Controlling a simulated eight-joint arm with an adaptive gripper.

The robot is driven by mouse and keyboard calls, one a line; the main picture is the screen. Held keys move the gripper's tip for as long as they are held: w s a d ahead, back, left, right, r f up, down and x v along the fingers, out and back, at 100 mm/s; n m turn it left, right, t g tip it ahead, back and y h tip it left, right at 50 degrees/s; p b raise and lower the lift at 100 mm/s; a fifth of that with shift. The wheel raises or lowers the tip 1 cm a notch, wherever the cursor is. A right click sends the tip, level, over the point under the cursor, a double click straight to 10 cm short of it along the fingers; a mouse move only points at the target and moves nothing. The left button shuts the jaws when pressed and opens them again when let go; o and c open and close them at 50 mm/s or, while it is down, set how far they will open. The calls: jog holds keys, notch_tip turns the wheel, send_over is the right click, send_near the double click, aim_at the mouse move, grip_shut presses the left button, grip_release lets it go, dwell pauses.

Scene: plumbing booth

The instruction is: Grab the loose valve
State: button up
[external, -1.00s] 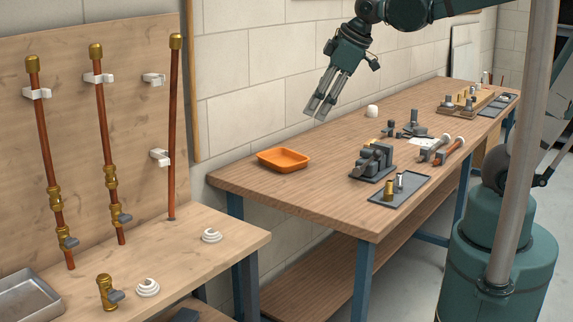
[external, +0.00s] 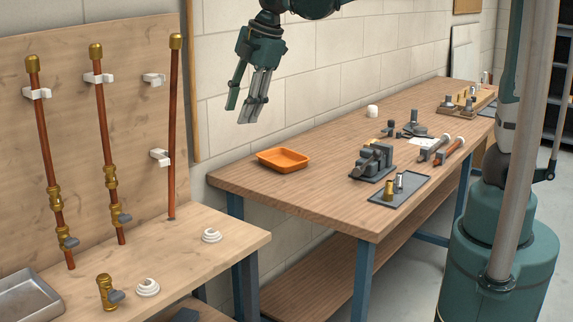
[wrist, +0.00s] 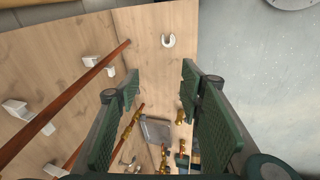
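The loose valve (external: 105,291) is a brass body with a grey handle. It stands on the light wooden bench (external: 215,262) at the lower left of the external view, apart from the pipes. My gripper (external: 240,115) is in the air by the block wall, well above and to the right of the valve. It is open and empty, pointing down. In the wrist view its two green pads (wrist: 160,105) are wide apart. Several small brass pieces show beyond them there, and I cannot tell which is the loose valve.
Copper pipes (external: 108,150) with brass fittings stand against the upright board behind the bench. White coils (external: 148,288) and a metal tray (external: 22,298) flank the valve. The longer table (external: 290,200) holds an orange tray (external: 283,159), a vise and tools.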

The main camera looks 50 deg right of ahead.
jog(key=w+a+f+n+g, duration=0.1)
jog(key=w+a+f+n, duration=0.15)
jog(key=a, duration=0.35)
jog(key=w+a+f+n, duration=0.1)
jog(key=w+a+n, duration=0.15)
jog(key=a, duration=0.25)
jog(key=n+g+h+p, duration=0.1)
jog(key=n+g+p, duration=0.15)
jog(key=n, duration=1.15)
send_over(103, 277)
jog(key=f, duration=2)
jog(key=shift+w+d+f, duration=0.2)
jog(key=shift+d+f, duration=0.05)
jog(key=shift+d, duration=0.05)
jog(key=shift+s+a+f, duration=0.2)
jog(key=shift+a+f, duration=0.1)
jog(key=shift+f, duration=1.3)
